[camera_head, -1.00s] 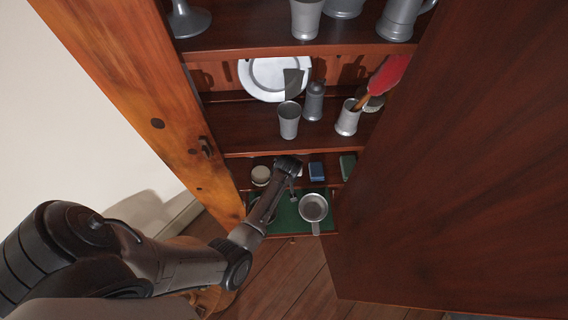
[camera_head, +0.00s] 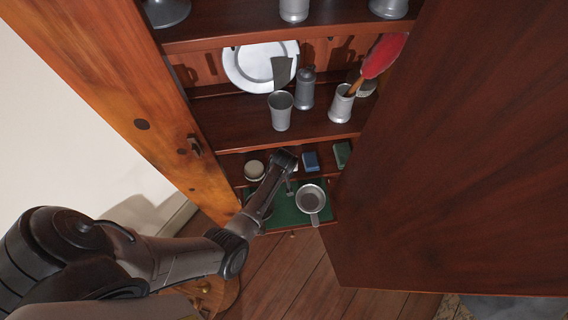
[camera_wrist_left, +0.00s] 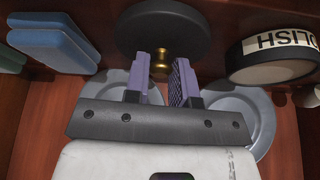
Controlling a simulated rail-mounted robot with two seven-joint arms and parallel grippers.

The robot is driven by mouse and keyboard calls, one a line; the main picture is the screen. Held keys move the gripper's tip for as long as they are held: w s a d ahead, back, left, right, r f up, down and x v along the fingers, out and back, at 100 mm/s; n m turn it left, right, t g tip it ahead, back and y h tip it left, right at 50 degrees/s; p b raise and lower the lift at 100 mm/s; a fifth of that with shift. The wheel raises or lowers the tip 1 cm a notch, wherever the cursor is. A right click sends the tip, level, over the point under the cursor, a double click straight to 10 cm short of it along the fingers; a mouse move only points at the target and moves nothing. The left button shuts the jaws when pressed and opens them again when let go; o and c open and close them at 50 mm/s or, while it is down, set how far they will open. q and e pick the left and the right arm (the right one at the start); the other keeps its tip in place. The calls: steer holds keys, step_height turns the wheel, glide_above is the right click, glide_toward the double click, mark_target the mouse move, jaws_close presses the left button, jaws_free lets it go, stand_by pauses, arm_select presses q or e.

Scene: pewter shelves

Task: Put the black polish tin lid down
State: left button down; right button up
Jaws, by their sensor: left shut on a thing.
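The black polish tin lid (camera_wrist_left: 163,28) is a dark round disc with a small brass knob (camera_wrist_left: 160,60). My left gripper (camera_wrist_left: 160,78) is shut on that knob, its purple fingers on either side. In the head view my left gripper (camera_head: 285,160) reaches into the low shelf space, and the lid cannot be made out there. The polish tin (camera_wrist_left: 272,58), dark-rimmed with a pale top and a POLISH label, stands beside the lid, apart from it. In the head view the tin (camera_head: 254,169) is left of my gripper. My right gripper is not in view.
A blue block (camera_head: 311,161) and a green block (camera_head: 342,154) sit right of the gripper. A pewter pan (camera_head: 310,198) rests on green cloth in front. Grey round dishes (camera_wrist_left: 245,110) show in the wrist view. The shelf above holds a pewter cup (camera_head: 281,112).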

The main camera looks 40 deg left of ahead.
arm_select(q)
steer(key=shift+f, duration=0.2)
steer(key=c, duration=1)
jaws_free()
steer(key=shift+o, duration=0.2)
steer(key=shift+r, duration=0.1)
steer(key=shift+s+d+r, duration=0.1)
steer(key=shift+r, duration=0.5)
steer(key=p+v, duration=0.1)
steer(key=v, duration=0.4)
steer(key=shift+d+r, duration=0.1)
steer(key=shift+r, duration=0.15)
steer(key=shift+s+d+r, duration=0.1)
steer(key=shift+s+r, duration=0.15)
steer(key=shift+r, duration=0.2)
